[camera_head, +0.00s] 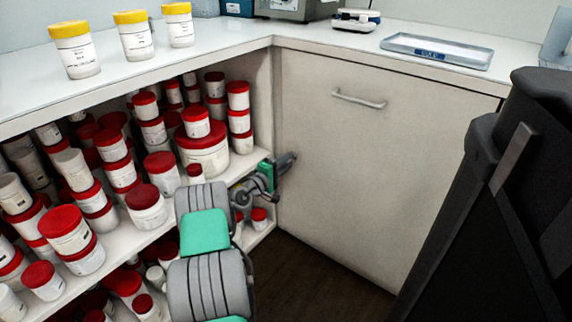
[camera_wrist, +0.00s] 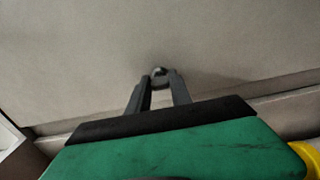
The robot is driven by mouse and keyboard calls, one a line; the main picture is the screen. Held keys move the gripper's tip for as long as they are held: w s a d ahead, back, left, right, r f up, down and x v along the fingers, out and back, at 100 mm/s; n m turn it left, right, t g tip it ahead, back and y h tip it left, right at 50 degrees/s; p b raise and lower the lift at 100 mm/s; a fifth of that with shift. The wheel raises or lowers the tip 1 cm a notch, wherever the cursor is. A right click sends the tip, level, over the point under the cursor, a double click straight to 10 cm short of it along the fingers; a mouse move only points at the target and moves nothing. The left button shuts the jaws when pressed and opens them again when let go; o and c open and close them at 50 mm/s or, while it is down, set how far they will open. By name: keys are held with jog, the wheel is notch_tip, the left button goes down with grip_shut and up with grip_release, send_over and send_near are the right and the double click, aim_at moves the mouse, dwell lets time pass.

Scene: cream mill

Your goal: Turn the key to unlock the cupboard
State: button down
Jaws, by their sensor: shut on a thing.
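The cupboard (camera_head: 370,170) has a closed cream door with a horizontal bar handle (camera_head: 359,99) near its top. Most of the key is hidden between the fingertips. Its turn angle cannot be told. In the head view the key is not discernible.
Open shelves (camera_head: 262,158) full of red-lidded tubs stand left of the door, close to my arm. The white counter (camera_head: 235,42) above holds several yellow-lidded jars (camera_head: 137,40) and a grey tray (camera_head: 437,50). The dark floor before the door is clear.

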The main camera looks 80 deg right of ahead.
dwell(0.4)
jog(key=c, duration=1.2)
grip_release()
jog(key=shift+o, duration=0.2)
jog(key=p+v, duration=0.3)
jog(key=v, duration=0.4)
jog(key=shift+w+a, duration=0.2)
jog(key=shift+a, duration=0.2)
